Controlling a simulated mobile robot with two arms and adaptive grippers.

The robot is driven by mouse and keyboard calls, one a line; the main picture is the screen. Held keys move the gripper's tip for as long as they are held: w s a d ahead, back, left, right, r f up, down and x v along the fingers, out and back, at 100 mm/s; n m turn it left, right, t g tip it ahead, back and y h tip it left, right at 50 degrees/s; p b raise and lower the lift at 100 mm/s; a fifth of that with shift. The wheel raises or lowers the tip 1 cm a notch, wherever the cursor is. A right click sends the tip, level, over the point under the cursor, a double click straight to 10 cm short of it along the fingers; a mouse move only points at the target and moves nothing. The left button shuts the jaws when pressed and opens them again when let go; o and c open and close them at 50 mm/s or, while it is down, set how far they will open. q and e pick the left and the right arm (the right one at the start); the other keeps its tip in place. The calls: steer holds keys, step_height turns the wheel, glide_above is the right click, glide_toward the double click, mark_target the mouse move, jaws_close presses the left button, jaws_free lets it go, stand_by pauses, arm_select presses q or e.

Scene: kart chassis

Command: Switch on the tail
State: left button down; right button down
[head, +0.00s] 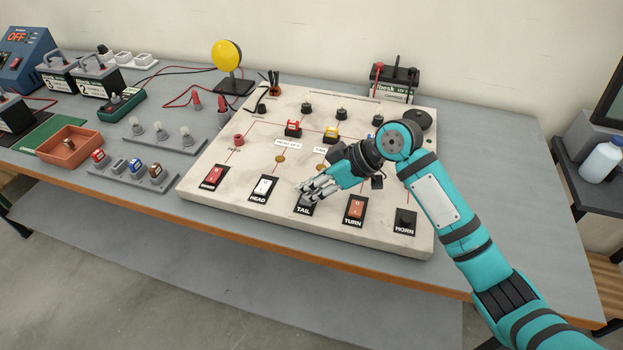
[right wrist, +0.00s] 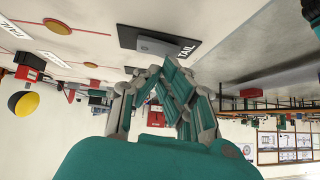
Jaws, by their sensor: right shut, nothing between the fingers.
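The tail switch is a grey rocker on a black plate marked TAIL (head: 303,210), in the front row of the pale board (head: 215,187). In the right wrist view the tail switch (right wrist: 155,45) lies just beyond my fingertips. My right gripper (head: 306,189) is shut and empty, over the upper part of the tail switch in the head view and hiding much of its rocker. In the right wrist view its fingers (right wrist: 152,74) point toward the switch. I cannot tell whether they touch it. My left gripper is not in view.
The head switch (head: 263,186) is left of the tail switch; the orange turn switch (head: 355,208) and the horn button (head: 404,218) are right. A red switch (head: 212,175) is at far left. Fuses and knobs stand behind. A terracotta tray (head: 66,145) sits left of the board.

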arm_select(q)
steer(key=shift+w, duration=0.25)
arm_select(e)
steer(key=shift+f, duration=0.1)
steer(key=shift+s+f+t, duration=0.2)
steer(key=shift+f+t, duration=0.05)
steer(key=shift+t, duration=0.05)
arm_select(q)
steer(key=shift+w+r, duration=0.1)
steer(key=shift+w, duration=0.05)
arm_select(e)
steer(key=shift+w+r, duration=0.1)
steer(key=shift+w, duration=0.05)
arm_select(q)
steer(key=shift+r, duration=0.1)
arm_select(e)
steer(key=shift+w+d, duration=0.2)
steer(key=shift+w, duration=0.5)
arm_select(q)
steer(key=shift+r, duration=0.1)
arm_select(e)
steer(key=shift+r, duration=0.15)
